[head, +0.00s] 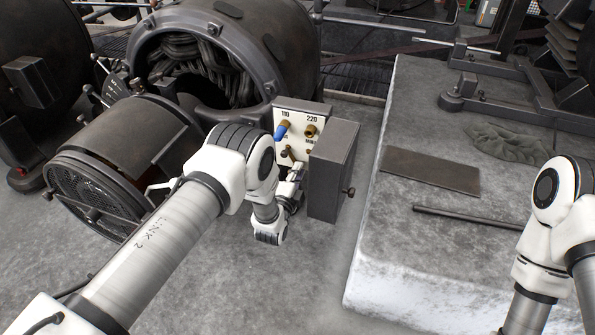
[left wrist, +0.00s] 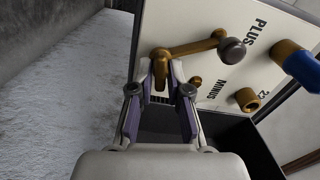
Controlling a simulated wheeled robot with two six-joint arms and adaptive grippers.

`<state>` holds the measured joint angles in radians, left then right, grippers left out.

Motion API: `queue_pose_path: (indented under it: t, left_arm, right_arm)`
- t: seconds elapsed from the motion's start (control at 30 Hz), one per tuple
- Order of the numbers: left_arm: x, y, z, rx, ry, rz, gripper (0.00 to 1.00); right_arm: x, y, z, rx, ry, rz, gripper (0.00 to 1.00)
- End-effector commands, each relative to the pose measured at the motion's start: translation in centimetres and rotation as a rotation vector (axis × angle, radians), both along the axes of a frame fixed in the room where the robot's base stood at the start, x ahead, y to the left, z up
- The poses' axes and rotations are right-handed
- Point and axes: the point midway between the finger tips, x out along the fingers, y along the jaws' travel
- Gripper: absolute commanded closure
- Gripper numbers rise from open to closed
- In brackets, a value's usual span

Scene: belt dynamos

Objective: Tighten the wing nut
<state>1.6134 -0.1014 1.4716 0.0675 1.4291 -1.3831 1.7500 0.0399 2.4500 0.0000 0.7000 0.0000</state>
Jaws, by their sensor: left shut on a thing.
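A white terminal panel (head: 292,118) marked 110 and 220 stands at the middle in the head view. In the left wrist view the panel (left wrist: 212,90) also reads PLUS and MINUS. My left gripper (left wrist: 161,88), with purple-sided fingers, is shut on a brass piece at the panel, which looks like the wing nut (left wrist: 160,66); the fingertips partly hide it. A brass bar (left wrist: 195,46) with a dark round knob (left wrist: 232,51) runs right from beside it. In the head view my left gripper (head: 291,185) is mostly hidden by its wrist. My right gripper is out of view.
A blue-capped terminal (head: 282,130) and a bare brass terminal (head: 311,131) sit on the panel. A grey box door (head: 332,171) juts out right of my left gripper. The large dynamo (head: 290,45) is behind; a concrete plinth (head: 390,270) with a rod (head: 465,217) lies right.

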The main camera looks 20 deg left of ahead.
Motion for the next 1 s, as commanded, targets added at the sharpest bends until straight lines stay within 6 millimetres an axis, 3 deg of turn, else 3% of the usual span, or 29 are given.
queue_pose_path:
  t: [0.6, 0.63, 0.7, 1.0]
  left_arm:
    - [0.01, 0.03, -0.08, 0.054, -0.002, 0.001, 1.00]
    - [0.01, 0.03, -0.08, 0.054, -0.002, 0.001, 0.80]
    - [0.01, 0.03, -0.08, 0.053, -0.002, 0.001, 0.59]
    - [-0.09, 0.01, -0.07, 0.053, -0.002, 0.000, 0.59]
  right_arm:
    - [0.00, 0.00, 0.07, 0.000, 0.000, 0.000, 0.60]
    - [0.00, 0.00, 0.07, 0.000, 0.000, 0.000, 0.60]
    - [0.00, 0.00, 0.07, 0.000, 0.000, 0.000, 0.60]
    - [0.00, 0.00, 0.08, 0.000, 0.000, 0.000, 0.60]
